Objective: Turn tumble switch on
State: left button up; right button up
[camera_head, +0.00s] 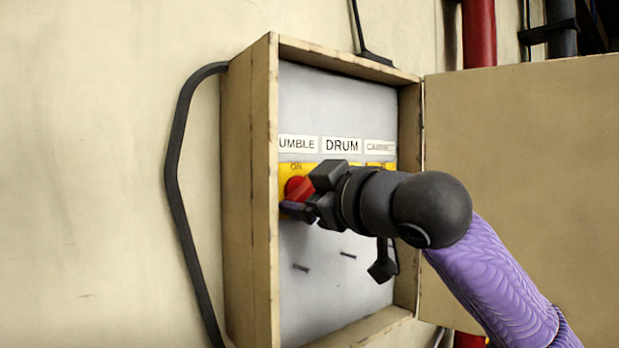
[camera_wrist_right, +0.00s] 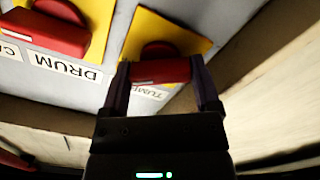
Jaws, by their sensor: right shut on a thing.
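The tumble switch (camera_head: 298,188) is a red rotary knob on a yellow plate, under a label reading "UMBLE" in the head view, its first letter hidden by the box frame. My right gripper (camera_head: 305,208) is at this knob and partly covers it. In the right wrist view the red knob (camera_wrist_right: 160,71) sits between the two fingers of my right gripper (camera_wrist_right: 162,80), which is shut on it. The yellow plate (camera_wrist_right: 190,40) lies behind the knob. My left gripper is in neither view.
The switches are in an open wooden box (camera_head: 250,190) on the wall, its door (camera_head: 530,170) swung out to the right. The drum switch (camera_wrist_right: 50,28) is beside the tumble switch, near the DRUM label (camera_head: 342,145). A black cable (camera_head: 175,170) runs left of the box.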

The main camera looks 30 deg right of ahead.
jog(key=n+p, duration=0.4)
jog(key=n, duration=0.2)
jog(key=shift+r, duration=0.15)
jog(key=n+p, duration=0.1)
jog(key=n, duration=0.1)
jog(key=shift+n, duration=0.3)
jog(key=shift+f+n, duration=0.2)
jog(key=shift+n, duration=1)
jog(key=o, duration=1.1)
jog(key=s+b, duration=0.1)
jog(key=s, duration=0.2)
jog(key=s+b, duration=0.2)
jog(key=s, duration=0.1)
jog(key=s+b, duration=0.1)
jog(key=s, duration=0.3)
jog(key=shift+d+b, duration=0.3)
jog(key=shift+d, duration=0.1)
